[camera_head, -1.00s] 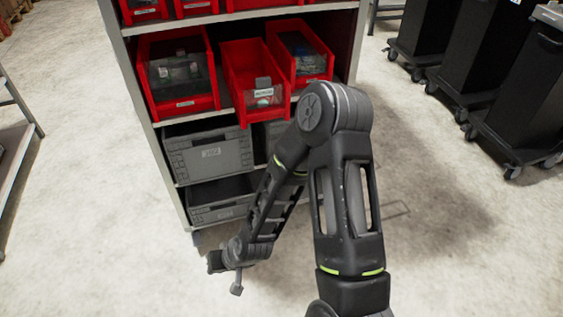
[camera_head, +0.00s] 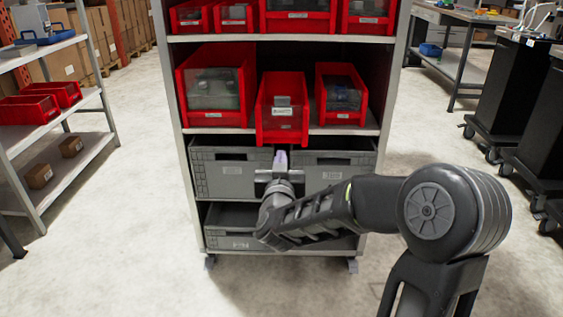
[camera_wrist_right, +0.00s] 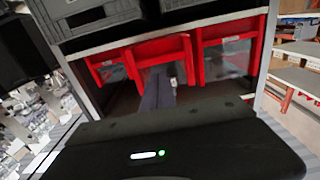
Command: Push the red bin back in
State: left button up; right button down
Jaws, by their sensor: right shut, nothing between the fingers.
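The red bin (camera_head: 282,118), the middle one of three on its shelf, sticks out past the shelf's front edge, further than its neighbours. In the right wrist view, which looks upside down, the bin (camera_wrist_right: 165,49) is beyond the fingers. My right gripper (camera_head: 281,158) is shut and empty, its fingers pointing up just below the bin's front face; I cannot tell whether they touch it. The shut fingers (camera_wrist_right: 157,88) also show in the wrist view. My left gripper is in neither view.
Red bins stand left (camera_head: 215,90) and right (camera_head: 341,93) of it, set further back. Grey crates (camera_head: 232,172) fill the shelf below. More red bins (camera_head: 298,22) are above. A side rack (camera_head: 95,92) is at left, black wheeled units (camera_head: 523,98) at right.

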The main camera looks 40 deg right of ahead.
aim_at(282, 135)
jog(key=x, duration=0.9)
jog(key=shift+p, duration=0.3)
jog(key=shift+x, duration=2.85)
jog(key=shift+p+x, duration=0.95)
jog(key=shift+x, duration=2.55)
jog(key=shift+s+a, duration=0.3)
jog(key=shift+s, duration=0.2)
jog(key=b+v, duration=0.2)
jog(key=v, duration=0.6)
